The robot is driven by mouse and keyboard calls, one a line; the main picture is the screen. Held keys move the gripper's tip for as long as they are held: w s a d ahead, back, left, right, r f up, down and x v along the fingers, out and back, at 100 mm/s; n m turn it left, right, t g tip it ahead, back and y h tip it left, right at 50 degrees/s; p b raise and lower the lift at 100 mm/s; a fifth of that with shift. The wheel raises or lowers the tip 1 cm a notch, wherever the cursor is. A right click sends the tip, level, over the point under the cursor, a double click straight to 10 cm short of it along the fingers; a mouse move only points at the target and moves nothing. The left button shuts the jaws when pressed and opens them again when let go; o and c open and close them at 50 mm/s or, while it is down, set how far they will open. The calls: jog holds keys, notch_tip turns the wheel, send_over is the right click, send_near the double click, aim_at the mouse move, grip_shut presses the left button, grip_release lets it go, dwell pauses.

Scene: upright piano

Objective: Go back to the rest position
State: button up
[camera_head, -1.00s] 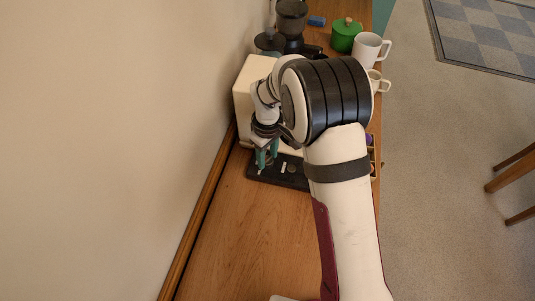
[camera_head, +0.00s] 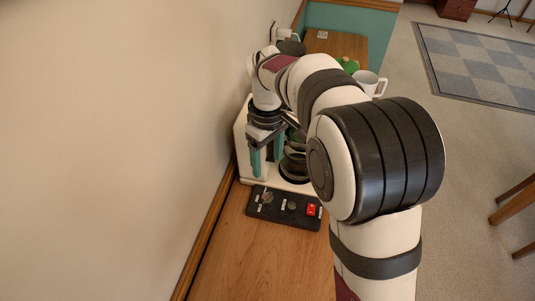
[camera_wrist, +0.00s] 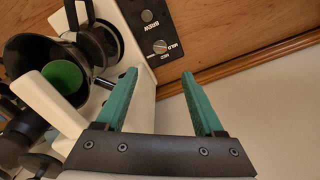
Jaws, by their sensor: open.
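My gripper (camera_head: 266,164) is open and empty, with teal fingers pointing down in the head view. It hangs in front of the cream machine (camera_head: 243,150), above and behind the black control panel (camera_head: 262,212). The wrist view shows both fingers (camera_wrist: 160,75) apart with nothing between them. The panel (camera_wrist: 150,33), with its knobs, lies beyond the fingertips there. My arm bends up and toward the camera, hiding part of the machine and the counter.
A wooden counter (camera_head: 260,262) runs along the wall at left. A white mug (camera_head: 369,82) and a green pot (camera_head: 348,65) stand behind my arm. A red switch (camera_head: 311,210) shows on the panel. The wrist view shows a black cup with green inside (camera_wrist: 62,78).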

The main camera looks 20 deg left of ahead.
jog(key=shift+r, duration=0.75)
jog(key=s+d+r+m+y, duration=0.1)
jog(key=s+d+r+m, duration=0.4)
jog(key=s+d+m, duration=0.55)
jog(key=s+d+f+m, duration=0.1)
jog(key=s+d+m, duration=0.2)
jog(key=s, duration=0.4)
jog(key=s+d+f+m, duration=0.2)
jog(key=s+d+m, duration=0.2)
jog(key=s, duration=0.4)
jog(key=shift+y, duration=0.4)
